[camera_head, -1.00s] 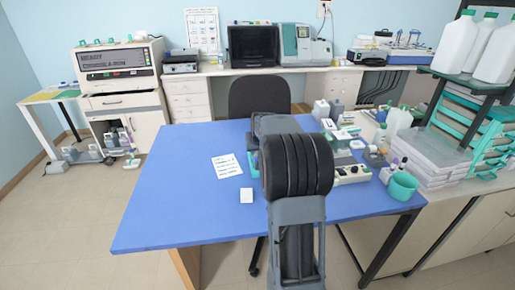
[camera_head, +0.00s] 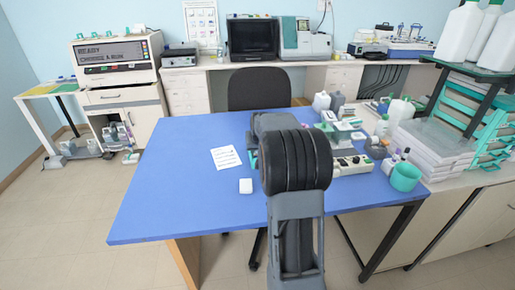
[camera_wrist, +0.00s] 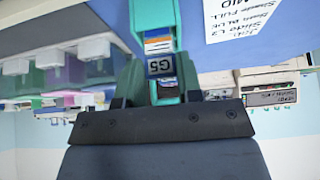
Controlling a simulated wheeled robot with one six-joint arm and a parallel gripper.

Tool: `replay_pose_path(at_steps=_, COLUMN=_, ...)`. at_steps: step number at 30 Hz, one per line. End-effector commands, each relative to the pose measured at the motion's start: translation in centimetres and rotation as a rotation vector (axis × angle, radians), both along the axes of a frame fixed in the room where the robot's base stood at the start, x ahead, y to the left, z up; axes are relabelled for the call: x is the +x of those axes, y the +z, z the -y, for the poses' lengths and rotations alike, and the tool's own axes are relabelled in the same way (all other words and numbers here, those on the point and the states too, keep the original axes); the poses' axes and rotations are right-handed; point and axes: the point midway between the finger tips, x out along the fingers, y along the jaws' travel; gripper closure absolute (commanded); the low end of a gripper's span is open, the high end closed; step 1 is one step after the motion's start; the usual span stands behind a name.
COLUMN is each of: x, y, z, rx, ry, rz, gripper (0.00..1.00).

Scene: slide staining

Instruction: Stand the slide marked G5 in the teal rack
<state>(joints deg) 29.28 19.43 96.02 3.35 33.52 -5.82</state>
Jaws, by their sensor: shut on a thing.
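In the wrist view the slide marked G5 (camera_wrist: 160,67) shows its dark label between the fingertips of my gripper (camera_wrist: 160,80), which is shut on it. A teal rack (camera_wrist: 137,18) lies directly beyond the slide in the wrist view, with orange and blue slide labels inside it. The G5 label appears close to the rack's near end; I cannot tell whether the slide is inside a slot. In the head view my arm hides the gripper and slide, and only a sliver of teal (camera_head: 252,160) shows beside it.
Staining containers (camera_wrist: 95,70) stand to the left in the wrist view. The table's left part is clear.

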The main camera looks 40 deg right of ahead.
Motion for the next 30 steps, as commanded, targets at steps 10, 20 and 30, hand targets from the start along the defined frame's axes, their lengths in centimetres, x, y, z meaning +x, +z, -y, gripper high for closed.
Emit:
replay_pose_path(at_steps=10, x=0.03, y=0.02, z=-0.02, rx=0.000, ry=0.000, rz=0.001, gripper=1.00)
replay_pose_path(at_steps=20, x=0.03, y=-0.31, z=0.00, rx=0.000, ry=0.000, rz=0.001, gripper=1.00)
replay_pose_path(at_steps=30, x=0.00, y=-0.60, z=0.02, rx=0.000, ry=0.000, rz=0.001, gripper=0.62)
